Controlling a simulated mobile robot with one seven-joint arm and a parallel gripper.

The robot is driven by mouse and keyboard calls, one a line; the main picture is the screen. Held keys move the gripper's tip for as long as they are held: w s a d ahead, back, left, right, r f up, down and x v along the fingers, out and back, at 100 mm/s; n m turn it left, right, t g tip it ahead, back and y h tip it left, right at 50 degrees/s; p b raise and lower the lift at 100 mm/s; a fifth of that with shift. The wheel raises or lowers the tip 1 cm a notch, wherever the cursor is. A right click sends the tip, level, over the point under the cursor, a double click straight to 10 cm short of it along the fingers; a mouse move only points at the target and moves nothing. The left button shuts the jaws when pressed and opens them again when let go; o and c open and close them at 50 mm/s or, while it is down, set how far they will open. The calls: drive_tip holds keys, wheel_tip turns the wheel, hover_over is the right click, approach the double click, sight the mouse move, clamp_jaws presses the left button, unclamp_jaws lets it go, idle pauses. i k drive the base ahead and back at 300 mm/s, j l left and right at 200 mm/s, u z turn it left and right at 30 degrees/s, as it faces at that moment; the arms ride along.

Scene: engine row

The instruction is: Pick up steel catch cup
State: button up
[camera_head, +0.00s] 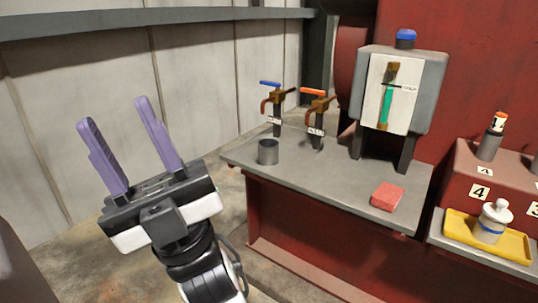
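The steel catch cup (268,152) is a small grey open-topped cylinder. It stands upright near the left end of the grey bench top (345,178), in front of the tap with the blue handle. My gripper (126,140) is raised at the left of the view, well left of the cup and apart from it. Its two purple fingers point up and are spread wide, with nothing between them.
Taps with a blue handle (270,83) and an orange handle (313,92) stand behind the cup. A gauge box (428,95) stands further right. A red block (387,197) lies near the front edge. A yellow tray (462,236) holds a white jar (491,222).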

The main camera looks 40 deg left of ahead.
sight(268, 148)
drive_tip(key=i+j, duration=0.1)
drive_tip(key=i, duration=0.2)
drive_tip(key=i+u, duration=0.45)
drive_tip(key=i, duration=0.4)
drive_tip(key=u, duration=1.2)
drive_tip(key=i+u, duration=0.1)
drive_tip(key=i, duration=0.4)
